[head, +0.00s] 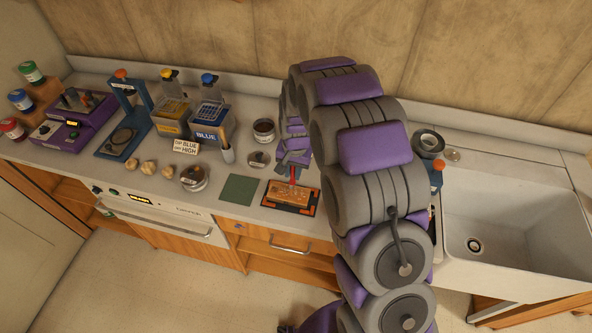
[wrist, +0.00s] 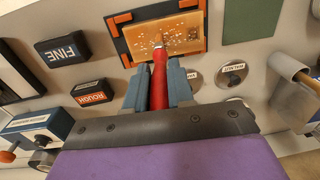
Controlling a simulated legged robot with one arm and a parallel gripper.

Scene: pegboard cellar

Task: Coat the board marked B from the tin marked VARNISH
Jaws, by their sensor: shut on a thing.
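An open tin of dark content (head: 264,130) stands behind; I cannot read a VARNISH mark on any tin.
Blocks marked FINE (wrist: 62,50) and ROUGH (wrist: 92,93) lie near the board. A round lidded tin (wrist: 232,72) has a label I cannot read surely. A green mat (head: 239,189) lies left of the board. A sink (head: 520,230) is at the right.

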